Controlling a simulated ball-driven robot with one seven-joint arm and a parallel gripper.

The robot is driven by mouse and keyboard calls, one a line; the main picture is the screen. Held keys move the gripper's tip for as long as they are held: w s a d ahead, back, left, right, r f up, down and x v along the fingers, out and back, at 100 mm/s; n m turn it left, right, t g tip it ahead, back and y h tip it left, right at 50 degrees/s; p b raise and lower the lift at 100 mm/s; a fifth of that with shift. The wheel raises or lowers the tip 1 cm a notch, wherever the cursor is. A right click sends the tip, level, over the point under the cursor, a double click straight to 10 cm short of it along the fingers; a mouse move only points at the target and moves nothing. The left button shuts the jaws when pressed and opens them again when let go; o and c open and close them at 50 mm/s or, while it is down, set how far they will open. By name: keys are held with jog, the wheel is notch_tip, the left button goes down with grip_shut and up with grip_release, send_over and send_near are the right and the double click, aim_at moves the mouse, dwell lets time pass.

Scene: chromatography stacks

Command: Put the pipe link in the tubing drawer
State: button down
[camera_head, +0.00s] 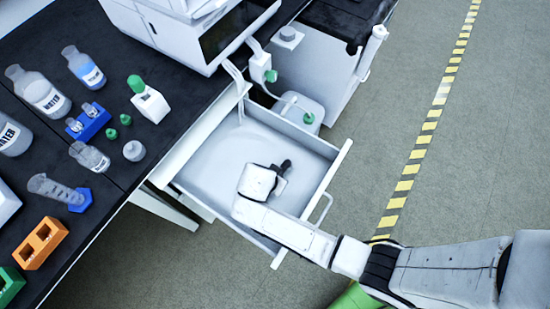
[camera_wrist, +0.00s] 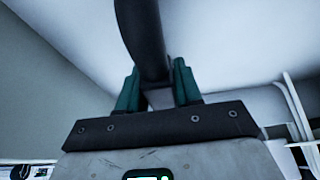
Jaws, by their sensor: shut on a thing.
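The tubing drawer (camera_head: 215,165) is a white drawer pulled out from under the bench, and its inside looks empty. My gripper (camera_head: 278,174) is over the open drawer in the head view. In the wrist view, the green fingers of my gripper (camera_wrist: 158,82) are shut on a dark, curved tube, the pipe link (camera_wrist: 143,35). The pipe link reaches up out of that picture, so its far end is hidden. In the head view the dark pipe link (camera_head: 285,166) shows small beside my gripper. I cannot tell how high it is above the drawer floor.
The drawer's front with its handle (camera_head: 322,207) is near my arm. The black bench (camera_head: 110,190) at left holds bottles, an orange rack (camera_head: 41,243) and a white instrument (camera_head: 190,30). A container with a green cap (camera_head: 309,118) stands behind the drawer. Floor at right is clear.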

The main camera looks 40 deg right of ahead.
jog(key=shift+f, duration=0.2)
jog(key=c, duration=0.8)
grip_release()
jog(key=shift+o, duration=0.2)
jog(key=shift+r, duration=0.1)
jog(key=p+v, duration=0.1)
jog(key=v, duration=1.1)
jog(key=s+d+r+n+y, duration=0.2)
jog(key=s+d+r+n, duration=0.1)
jog(key=s+d+n, duration=0.3)
jog(key=s+d+r+n+y, duration=0.2)
jog(key=s+d+r+n, duration=0.1)
jog(key=s+d+n, duration=0.3)
jog(key=shift+s+n, duration=1)
jog(key=shift+s, duration=0.2)
